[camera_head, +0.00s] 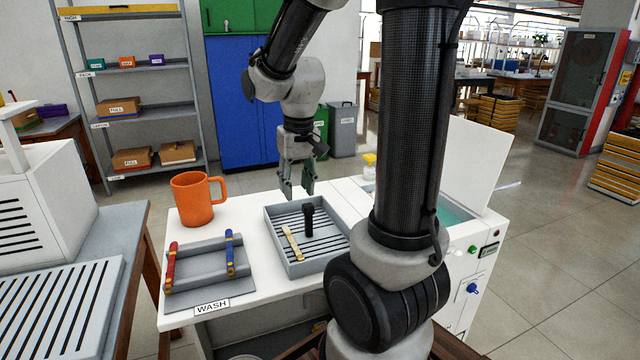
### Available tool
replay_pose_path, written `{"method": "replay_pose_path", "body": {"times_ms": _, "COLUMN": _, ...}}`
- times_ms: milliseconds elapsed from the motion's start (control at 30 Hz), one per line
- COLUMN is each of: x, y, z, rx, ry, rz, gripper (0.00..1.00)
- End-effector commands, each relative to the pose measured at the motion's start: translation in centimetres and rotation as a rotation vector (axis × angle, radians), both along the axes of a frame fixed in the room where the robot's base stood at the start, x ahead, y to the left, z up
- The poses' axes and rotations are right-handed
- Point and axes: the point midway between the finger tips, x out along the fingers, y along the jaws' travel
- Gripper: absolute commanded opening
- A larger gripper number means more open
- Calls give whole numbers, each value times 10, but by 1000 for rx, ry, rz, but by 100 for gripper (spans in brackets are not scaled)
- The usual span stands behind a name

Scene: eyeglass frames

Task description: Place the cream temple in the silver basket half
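The silver-grey basket (331,262) with a slatted floor sits on the white worktop, a black upright handle (308,220) near its middle. The cream temple (293,243) lies inside this basket, on the slats just left of the handle, slanting slightly. My gripper (297,193) hangs pointing down above the basket's back side, apart from the temple. Its two fingers are spread with a gap between them, and nothing shows in it. Any divider between basket halves cannot be made out.
A grey tray (207,292) at the left holds a red temple (171,267) and a blue temple (230,252). An orange mug (198,198) stands behind it. A WASH label (212,307) is at the front edge. An open-lidded basin (455,215) is at right, partly behind my arm.

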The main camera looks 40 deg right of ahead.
Motion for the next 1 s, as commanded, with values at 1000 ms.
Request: {"method": "replay_pose_path", "body": {"times_ms": 1000, "x": -145, "y": 24, "z": 84, "rx": -36, "ry": -255, "rz": 191, "gripper": 37}}
